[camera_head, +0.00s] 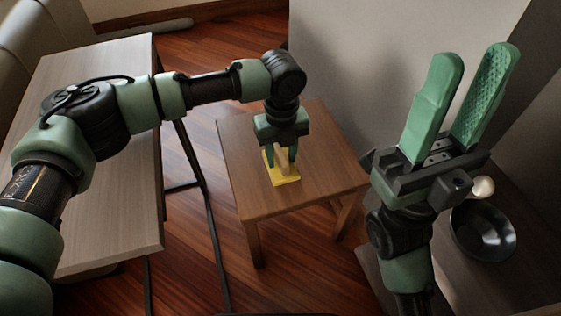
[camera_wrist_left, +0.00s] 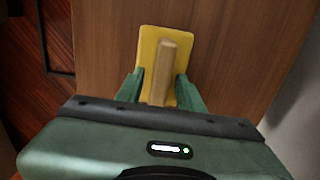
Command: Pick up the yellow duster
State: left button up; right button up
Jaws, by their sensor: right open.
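The yellow duster (camera_head: 284,179) lies on the small wooden table, its flat yellow base down and a pale wooden handle on top. It also shows in the left wrist view (camera_wrist_left: 150,45), with the handle (camera_wrist_left: 165,65) running along its middle. My left gripper (camera_head: 282,160) points down over the duster, its green fingers on either side of the handle. In the left wrist view the fingers (camera_wrist_left: 161,84) look open, with a small gap beside the handle. The lower part of the duster is hidden by the gripper. My right gripper (camera_head: 472,75) is open and empty, pointing up.
The small wooden table (camera_head: 245,190) is otherwise bare and stands by a pale wall (camera_head: 350,70). A long grey-brown table (camera_head: 125,205) is on the left. A dark bowl (camera_head: 482,235) and a small pale round object (camera_head: 482,187) are at the lower right.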

pick_arm(q)
grip_shut()
